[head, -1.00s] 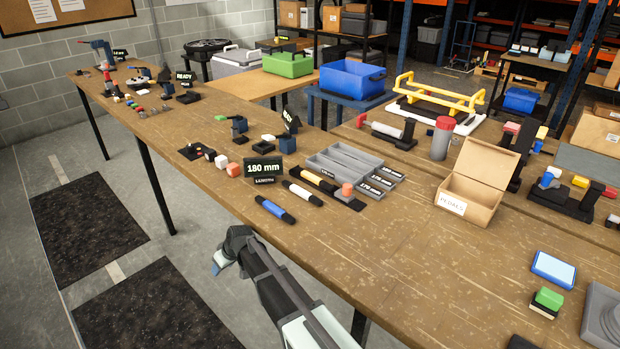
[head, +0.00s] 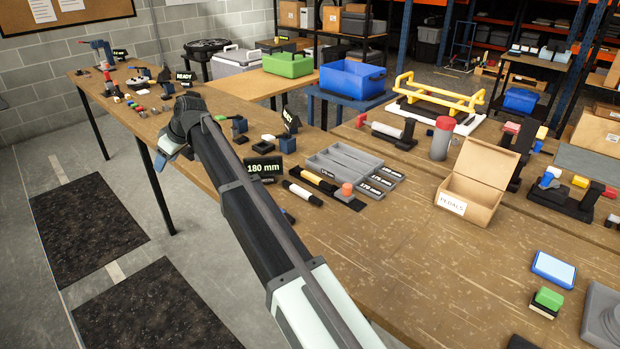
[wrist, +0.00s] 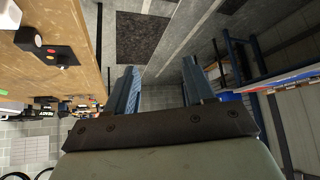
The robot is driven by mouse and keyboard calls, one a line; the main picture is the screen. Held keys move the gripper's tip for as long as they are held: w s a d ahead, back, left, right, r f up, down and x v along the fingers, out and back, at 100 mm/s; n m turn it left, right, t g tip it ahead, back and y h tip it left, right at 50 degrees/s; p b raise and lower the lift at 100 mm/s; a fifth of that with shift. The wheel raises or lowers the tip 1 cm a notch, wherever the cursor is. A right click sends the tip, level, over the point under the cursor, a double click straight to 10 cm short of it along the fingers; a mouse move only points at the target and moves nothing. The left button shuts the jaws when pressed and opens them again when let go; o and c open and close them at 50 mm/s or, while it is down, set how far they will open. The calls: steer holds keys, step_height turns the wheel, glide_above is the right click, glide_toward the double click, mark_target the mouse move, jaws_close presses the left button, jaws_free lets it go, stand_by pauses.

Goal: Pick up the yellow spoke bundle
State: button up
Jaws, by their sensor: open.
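The yellow spoke bundle (head: 312,177), yellow with dark ends, lies on the workbench just behind a white bundle (head: 302,193) with dark ends, in front of the grey divided tray. A blue bundle (head: 288,216) is mostly hidden behind my arm. My gripper (head: 166,156) is at the bench's near edge, well to the left of the yellow bundle. In the wrist view its two blue fingers (wrist: 160,72) are apart with nothing between them. The yellow bundle cannot be made out in the wrist view.
The 180 mm sign (head: 262,168) stands left of the bundles. The grey tray (head: 345,160) is behind them, and an open cardboard box (head: 478,185) stands to the right. A black box with buttons (wrist: 48,47) shows in the wrist view.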

steer(key=w+d+r, duration=0.3)
steer(key=r, duration=0.2)
steer(key=m+g+h, duration=0.2)
steer(key=m+h, duration=0.3)
steer(key=h, duration=0.2)
glide_above(308, 173)
step_height(308, 173, down, 6)
steer(key=f, duration=0.7)
steer(key=shift+s, duration=0.3)
steer(key=shift+w+f, duration=0.2)
steer(key=shift+f, duration=2.65)
steer(key=shift+c, duration=0.3)
jaws_close()
